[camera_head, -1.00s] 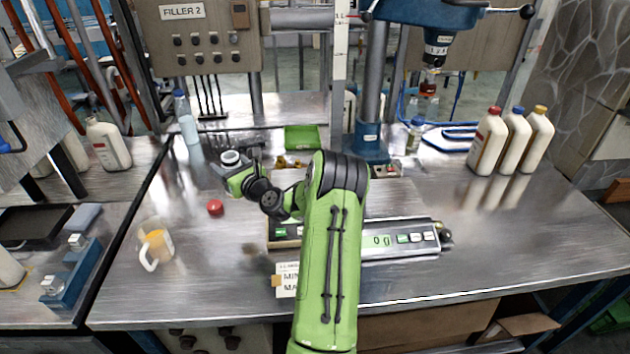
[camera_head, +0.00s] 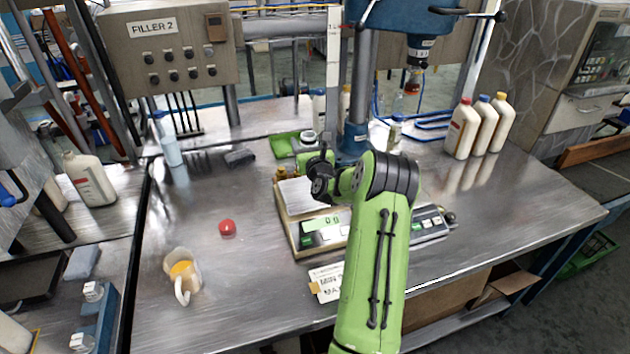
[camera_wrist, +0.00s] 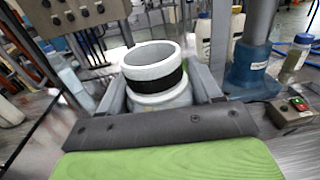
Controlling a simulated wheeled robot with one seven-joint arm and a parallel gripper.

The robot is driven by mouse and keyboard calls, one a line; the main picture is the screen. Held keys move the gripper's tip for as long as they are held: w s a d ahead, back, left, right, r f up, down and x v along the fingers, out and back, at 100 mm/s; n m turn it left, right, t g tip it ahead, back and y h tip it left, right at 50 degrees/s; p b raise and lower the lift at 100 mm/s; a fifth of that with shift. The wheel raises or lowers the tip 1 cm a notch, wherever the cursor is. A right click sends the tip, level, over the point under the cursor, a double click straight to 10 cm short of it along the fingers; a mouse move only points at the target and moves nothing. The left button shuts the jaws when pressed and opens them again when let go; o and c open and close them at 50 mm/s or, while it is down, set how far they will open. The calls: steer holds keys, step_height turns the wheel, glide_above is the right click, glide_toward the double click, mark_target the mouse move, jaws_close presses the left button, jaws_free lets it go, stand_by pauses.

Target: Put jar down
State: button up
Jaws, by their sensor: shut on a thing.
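The jar (camera_wrist: 153,60) is pale with an open, empty-looking mouth and a dark band round its neck. In the wrist view it stands upright between the two fingers of my gripper (camera_wrist: 160,92), which is shut on it. In the head view the jar's rim (camera_head: 308,136) shows just behind my wrist, with my gripper (camera_head: 312,146) near the far edge of the scale (camera_head: 370,234). The scale reads 0 g. The jar's base is hidden, so I cannot tell whether it touches anything.
A green tray (camera_head: 284,146) lies behind the scale. The blue filler column (camera_head: 357,140) rises close behind right. Several bottles stand along the back.

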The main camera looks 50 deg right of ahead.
step_height(320, 180, down, 7)
steer(key=shift+f+b, duration=0.2)
steer(key=shift+b, duration=0.8)
